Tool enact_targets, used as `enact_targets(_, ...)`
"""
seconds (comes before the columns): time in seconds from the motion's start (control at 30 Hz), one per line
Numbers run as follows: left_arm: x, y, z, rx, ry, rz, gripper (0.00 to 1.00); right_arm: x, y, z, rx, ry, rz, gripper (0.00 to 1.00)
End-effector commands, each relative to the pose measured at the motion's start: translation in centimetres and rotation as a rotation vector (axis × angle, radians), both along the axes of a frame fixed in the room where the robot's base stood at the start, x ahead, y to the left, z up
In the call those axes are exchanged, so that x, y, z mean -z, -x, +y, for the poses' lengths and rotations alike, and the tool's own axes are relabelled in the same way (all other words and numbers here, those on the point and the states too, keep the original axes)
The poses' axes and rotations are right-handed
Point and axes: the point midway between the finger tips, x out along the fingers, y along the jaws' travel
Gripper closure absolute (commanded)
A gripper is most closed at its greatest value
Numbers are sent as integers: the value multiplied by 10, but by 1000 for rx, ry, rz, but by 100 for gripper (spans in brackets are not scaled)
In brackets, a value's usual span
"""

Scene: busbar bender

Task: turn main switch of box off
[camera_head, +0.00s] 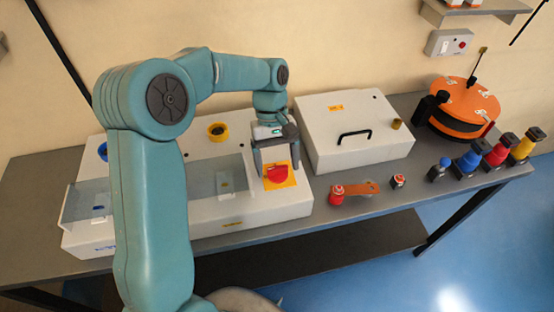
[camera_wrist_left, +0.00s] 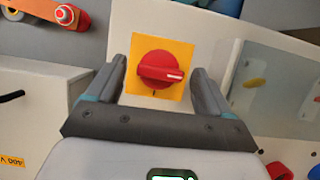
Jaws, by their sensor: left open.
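The main switch is a red rotary knob (camera_head: 278,173) on a yellow square plate (camera_head: 283,183), at the right end of the white box (camera_head: 240,208). In the left wrist view the red knob (camera_wrist_left: 160,69) sits mid-frame on its yellow plate (camera_wrist_left: 177,49). Its handle lies roughly crosswise there, with a white mark at the right end. My left gripper (camera_head: 278,165) is open above the switch. Its fingers (camera_wrist_left: 160,75) stand on either side of the knob in the wrist view, with visible gaps. My right gripper is not in view.
A second white box (camera_head: 352,140) with a black handle stands close on the right. A red-tipped orange tool (camera_head: 358,188) and a small red-and-white item (camera_head: 398,181) lie at the front edge. An orange round device (camera_head: 465,105) and several coloured pieces (camera_head: 497,152) stand further right.

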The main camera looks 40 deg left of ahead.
Motion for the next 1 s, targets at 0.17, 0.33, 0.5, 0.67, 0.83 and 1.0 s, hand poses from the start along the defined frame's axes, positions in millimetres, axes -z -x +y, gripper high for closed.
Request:
enact_targets(0.17, -8, -2, 3, 1, 0, 0, 19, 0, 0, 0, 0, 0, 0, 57)
enact_targets(0.33, -41, -12, 13, -1, -1, -4, 19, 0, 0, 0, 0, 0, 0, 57)
enact_targets(0.5, -85, -23, 27, -2, -1, -5, 19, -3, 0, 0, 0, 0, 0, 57)
enact_targets(0.67, -120, -32, 38, -1, -1, -4, 19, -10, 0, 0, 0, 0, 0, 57)
enact_targets(0.83, -143, -37, 45, 0, -1, -2, 19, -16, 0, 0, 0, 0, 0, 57)
enact_targets(1.0, -151, -39, 48, 0, 0, 0, 19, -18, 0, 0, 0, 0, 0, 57)
